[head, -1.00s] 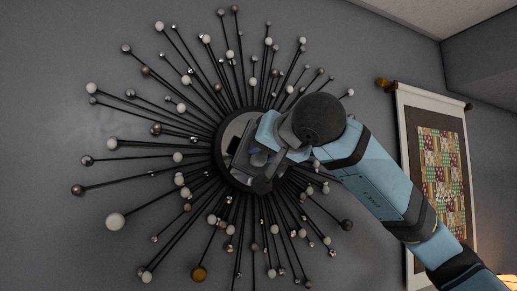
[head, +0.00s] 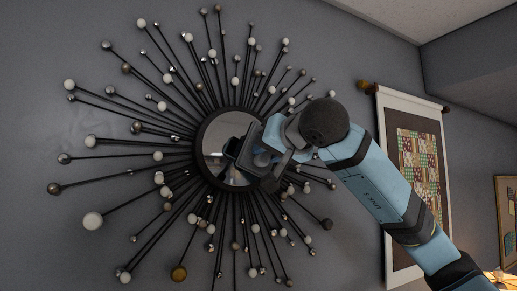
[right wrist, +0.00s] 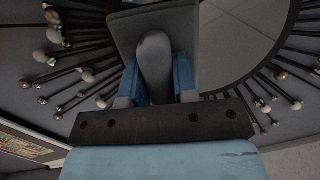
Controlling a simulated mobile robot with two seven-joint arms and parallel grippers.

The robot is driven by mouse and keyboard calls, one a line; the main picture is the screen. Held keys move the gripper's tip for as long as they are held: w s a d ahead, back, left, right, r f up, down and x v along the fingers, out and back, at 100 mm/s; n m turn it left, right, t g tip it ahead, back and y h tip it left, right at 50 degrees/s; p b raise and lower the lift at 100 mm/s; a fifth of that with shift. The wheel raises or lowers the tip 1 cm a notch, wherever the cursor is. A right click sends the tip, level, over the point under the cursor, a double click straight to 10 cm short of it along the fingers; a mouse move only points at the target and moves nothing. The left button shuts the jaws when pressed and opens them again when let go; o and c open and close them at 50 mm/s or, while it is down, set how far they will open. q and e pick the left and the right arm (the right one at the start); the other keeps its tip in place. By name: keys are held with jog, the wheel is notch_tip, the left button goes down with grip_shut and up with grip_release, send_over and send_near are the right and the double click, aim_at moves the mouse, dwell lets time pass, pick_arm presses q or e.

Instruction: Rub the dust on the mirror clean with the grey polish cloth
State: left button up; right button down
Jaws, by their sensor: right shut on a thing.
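The round mirror (head: 217,132) hangs on the wall in a dark rim, with black rods ending in beads fanning out around it. My right gripper (head: 262,158) is in front of the mirror's right part. It is shut on the grey polish cloth (head: 234,149), a flat dark pad with a rounded grip between the blue fingers. The right wrist view also shows the cloth (right wrist: 125,32) over the mirror (right wrist: 235,40). I cannot tell whether the cloth touches the glass. I cannot make out dust on the visible glass. My left gripper is not in view.
Beaded rods (head: 120,155) stick out all around the mirror, some close to my right arm. A patchwork quilt hanging (head: 385,180) is on the wall to the right. A framed picture (head: 507,220) and a lit lamp (head: 500,276) are at the far right.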

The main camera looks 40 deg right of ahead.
aim_at(247, 151)
jog(key=shift+d, duration=0.2)
jog(key=shift+a, duration=0.1)
jog(key=shift+a, duration=0.1)
jog(key=shift+w+a+r+p, duration=0.15)
jog(key=shift+a+p, duration=0.15)
jog(key=shift+a, duration=0.3)
jog(key=shift+w+a+f+p, duration=0.15)
jog(key=shift+a+p, duration=0.15)
jog(key=shift+a, duration=0.6)
jog(key=shift+w+a, duration=0.1)
jog(key=shift+w+a, duration=0.15)
jog(key=shift+a, duration=0.7)
jog(key=shift+w+a+p, duration=0.2)
jog(key=shift+a+p, duration=0.1)
jog(key=shift+a, duration=0.4)
